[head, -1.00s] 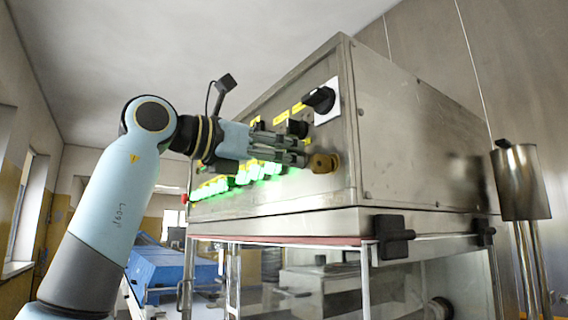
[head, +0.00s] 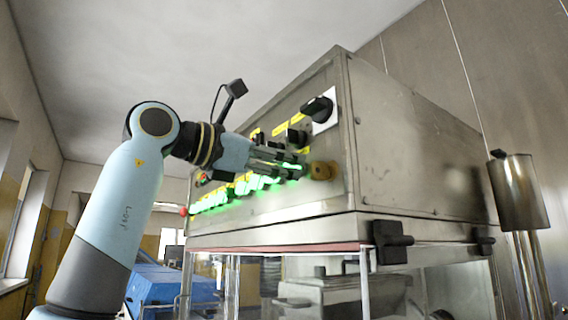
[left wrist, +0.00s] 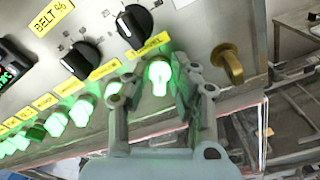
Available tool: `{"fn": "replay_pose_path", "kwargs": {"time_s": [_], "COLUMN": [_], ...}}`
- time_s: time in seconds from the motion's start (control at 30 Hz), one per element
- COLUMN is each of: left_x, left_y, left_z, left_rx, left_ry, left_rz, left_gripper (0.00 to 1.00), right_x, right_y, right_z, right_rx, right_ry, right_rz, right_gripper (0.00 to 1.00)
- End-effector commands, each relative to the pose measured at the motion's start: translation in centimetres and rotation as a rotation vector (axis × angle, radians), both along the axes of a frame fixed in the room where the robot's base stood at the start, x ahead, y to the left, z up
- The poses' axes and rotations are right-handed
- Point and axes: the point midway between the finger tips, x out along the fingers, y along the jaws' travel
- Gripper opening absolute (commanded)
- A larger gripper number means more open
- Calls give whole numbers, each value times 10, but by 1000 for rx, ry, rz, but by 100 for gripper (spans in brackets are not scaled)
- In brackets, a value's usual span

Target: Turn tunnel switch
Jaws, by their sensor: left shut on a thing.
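In the left wrist view, a lit green switch (left wrist: 158,76) on the sloping metal panel sits between my fingertips, under a yellow label that I cannot read clearly. My left gripper (left wrist: 156,88) is shut on this switch, one finger on each side of it. In the head view my left gripper (head: 296,170) reaches the panel from the left, just left of the brass knob (head: 322,170). The fingers partly hide the row of green switches there. My right gripper is in neither view.
More lit green switches (left wrist: 56,122) run along the panel's lower edge. Black rotary knobs (left wrist: 135,26) sit above them. The brass knob (left wrist: 228,62) is close to the right finger. A metal cylinder (head: 518,190) stands right of the cabinet (head: 420,135).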

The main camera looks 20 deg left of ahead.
Motion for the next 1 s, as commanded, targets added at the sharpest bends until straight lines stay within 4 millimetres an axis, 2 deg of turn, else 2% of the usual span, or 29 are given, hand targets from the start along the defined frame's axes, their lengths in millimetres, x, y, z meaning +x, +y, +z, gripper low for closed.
{"fn": "replay_pose_path", "kwargs": {"time_s": [0.2,0.23,0.3,0.67,0.77,1.0], "left_x": [0,0,0,-4,-14,-50], "left_y": [0,0,0,5,13,40], "left_z": [0,0,0,0,0,-1], "left_rx": [0,0,0,1,2,8], "left_ry": [0,0,0,0,-2,1], "left_rz": [0,0,0,4,6,6], "left_gripper": [0,27,35,35,35,35], "right_x": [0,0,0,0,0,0], "right_y": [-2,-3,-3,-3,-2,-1], "right_z": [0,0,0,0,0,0], "right_rx": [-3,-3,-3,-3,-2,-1], "right_ry": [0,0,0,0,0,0], "right_rz": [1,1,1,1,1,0], "right_gripper": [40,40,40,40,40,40]}}
